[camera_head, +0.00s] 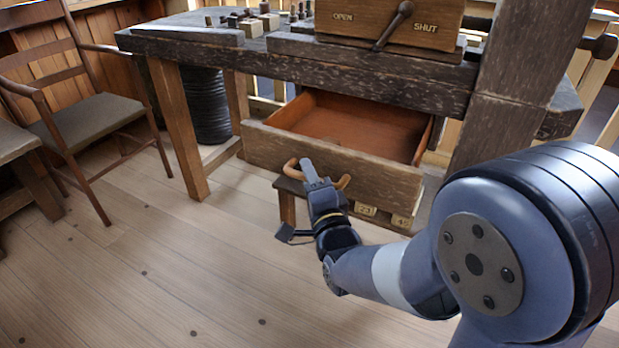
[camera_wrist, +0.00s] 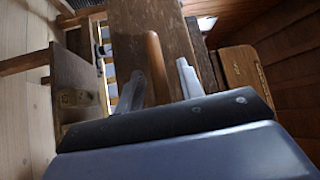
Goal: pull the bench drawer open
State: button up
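The bench drawer (camera_head: 335,160) is pulled well out from under the dark wooden bench (camera_head: 300,58). Its reddish-brown inside shows and looks empty. A curved brown handle (camera_head: 291,168) is on the drawer front. My gripper (camera_head: 312,175) is at the handle, in front of the drawer. In the wrist view the handle (camera_wrist: 155,60) appears as an upright bar close to the left finger. My gripper's fingers (camera_wrist: 172,75) are apart there, with a gap between the handle and the right finger. Contact with the handle cannot be made out.
A wooden box with a lever, marked OPEN and SHUT (camera_head: 385,22), stands on the bench. A small stool (camera_head: 287,190) is below the drawer. A chair (camera_head: 90,115) stands at left. The floor at front left is clear.

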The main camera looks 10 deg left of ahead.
jog(key=v, duration=1)
jog(key=shift+s+p, duration=0.4)
jog(key=shift+d+f, duration=0.1)
jog(key=x, duration=1)
jog(key=shift+w+b, duration=0.35)
jog(key=shift+b, duration=0.05)
jog(key=shift+w, duration=0.3)
